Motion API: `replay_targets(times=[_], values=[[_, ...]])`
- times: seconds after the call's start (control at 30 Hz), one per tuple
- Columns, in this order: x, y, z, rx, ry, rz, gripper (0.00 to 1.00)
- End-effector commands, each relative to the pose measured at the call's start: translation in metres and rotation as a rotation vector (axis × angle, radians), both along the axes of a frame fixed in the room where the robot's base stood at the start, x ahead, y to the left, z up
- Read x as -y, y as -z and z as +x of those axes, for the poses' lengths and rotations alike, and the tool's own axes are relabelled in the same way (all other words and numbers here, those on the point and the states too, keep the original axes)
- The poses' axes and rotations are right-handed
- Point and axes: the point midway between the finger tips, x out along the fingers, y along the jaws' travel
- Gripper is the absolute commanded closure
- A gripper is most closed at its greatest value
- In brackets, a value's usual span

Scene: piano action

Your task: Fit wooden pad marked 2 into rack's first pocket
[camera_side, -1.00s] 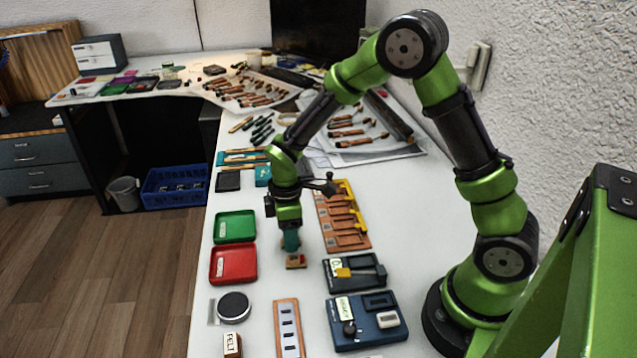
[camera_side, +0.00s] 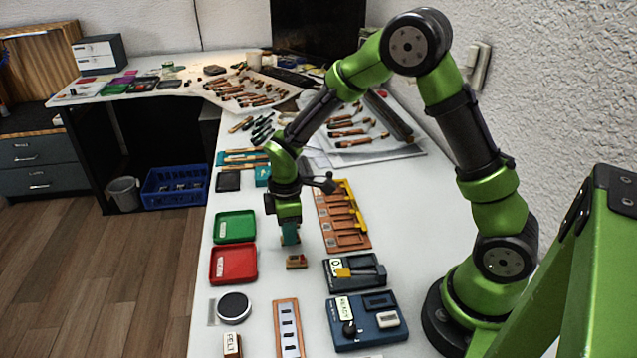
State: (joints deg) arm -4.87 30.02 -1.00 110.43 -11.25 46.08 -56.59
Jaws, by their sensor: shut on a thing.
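My gripper (camera_side: 290,243) points down over the white table, left of the rack's near end. It is shut on a small piece, taken to be the wooden pad, which the fingers mostly hide; no mark 2 can be read. Just below and in front of the fingertips is a small wooden block with a red patch (camera_side: 297,262); I cannot tell whether the held piece touches it. The orange-brown rack (camera_side: 364,244) has a row of pockets and a yellow bar along its right side. The near pockets look empty.
Green tray (camera_side: 220,238) and red tray (camera_side: 216,278) stand at left. A dark device with a yellow part (camera_side: 340,283) and a blue box labelled READY (camera_side: 362,336) stand in front of the rack. A strip with square slots (camera_side: 279,338) and a round black pad (camera_side: 234,307) lie nearer.

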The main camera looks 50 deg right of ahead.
Motion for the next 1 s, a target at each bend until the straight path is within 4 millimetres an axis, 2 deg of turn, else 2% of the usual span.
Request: replay_targets(times=[0.3,0.47,0.57,0.67,0.8,0.9,1.0], values=[[0.0,-0.064,0.001,0.008,0.0,0.001,1.0],[0.007,-0.084,0.001,0.002,0.017,0.001,1.0],[0.027,-0.084,0.002,-0.008,0.069,-0.001,1.0],[0.064,-0.079,0.004,-0.019,0.143,0.001,1.0],[0.124,-0.07,0.006,-0.021,0.197,0.004,1.0],[0.158,-0.065,0.004,-0.019,0.198,0.006,1.0],[0.184,-0.062,0.002,-0.014,0.177,0.005,1.0]])
